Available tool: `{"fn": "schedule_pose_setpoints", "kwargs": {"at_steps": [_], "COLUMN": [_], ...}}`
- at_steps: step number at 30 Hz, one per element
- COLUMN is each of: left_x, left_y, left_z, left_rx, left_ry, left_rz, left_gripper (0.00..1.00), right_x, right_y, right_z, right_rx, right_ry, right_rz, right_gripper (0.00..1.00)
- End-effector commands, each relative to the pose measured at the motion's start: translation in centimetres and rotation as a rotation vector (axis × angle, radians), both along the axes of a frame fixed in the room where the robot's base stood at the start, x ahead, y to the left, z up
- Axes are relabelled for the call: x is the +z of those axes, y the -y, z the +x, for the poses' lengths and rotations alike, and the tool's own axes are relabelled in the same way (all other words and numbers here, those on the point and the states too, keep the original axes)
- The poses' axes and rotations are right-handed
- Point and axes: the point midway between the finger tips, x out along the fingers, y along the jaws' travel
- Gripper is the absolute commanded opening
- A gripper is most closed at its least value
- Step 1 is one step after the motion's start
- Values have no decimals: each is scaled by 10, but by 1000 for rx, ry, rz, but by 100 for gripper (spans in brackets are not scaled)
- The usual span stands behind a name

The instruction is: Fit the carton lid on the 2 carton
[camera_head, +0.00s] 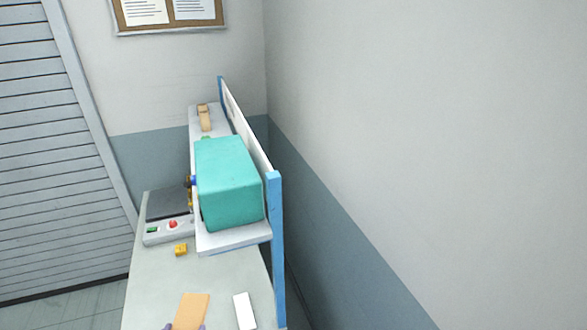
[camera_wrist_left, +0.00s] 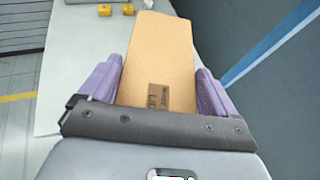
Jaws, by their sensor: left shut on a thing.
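The carton lid (camera_wrist_left: 160,50), a flat tan piece with a small brown printed label, is held between the purple fingers of my left gripper (camera_wrist_left: 158,85). The gripper is shut on its two sides. In the head view the lid (camera_head: 191,309) shows at the bottom edge, over the near part of the bench, with only the fingertips of my left gripper (camera_head: 186,327) in the frame. I cannot make out the 2 carton in either view. My right gripper is not in view.
The bench (camera_head: 150,285) stands by the wall. On it are a yellow block (camera_head: 181,249), a white piece (camera_head: 244,310) and a control box (camera_head: 168,229) with red and green buttons. A teal box (camera_head: 228,180) sits on a raised shelf (camera_head: 235,239) beside a blue post (camera_head: 276,250).

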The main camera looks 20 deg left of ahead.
Motion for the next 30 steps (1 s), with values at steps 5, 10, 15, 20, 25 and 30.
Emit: {"fn": "schedule_pose_setpoints", "kwargs": {"at_steps": [5,10,15,20,25,30], "left_x": [58,119,175,205,224,238], "left_y": [45,99,151,179,197,211], "left_z": [5,12,17,20,21,22], "left_rx": [-289,-610,-914,-1084,-1193,-1272], "left_ry": [4,10,12,10,9,9], "left_rz": [9,11,5,0,-2,-3], "left_gripper": [61,61,61,61,61,61], "right_x": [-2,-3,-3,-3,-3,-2], "right_y": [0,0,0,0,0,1], "right_z": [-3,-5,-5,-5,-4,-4], "right_rx": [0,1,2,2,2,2], "right_ry": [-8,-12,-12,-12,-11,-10], "right_rz": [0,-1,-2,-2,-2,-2], "right_gripper": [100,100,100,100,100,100]}}
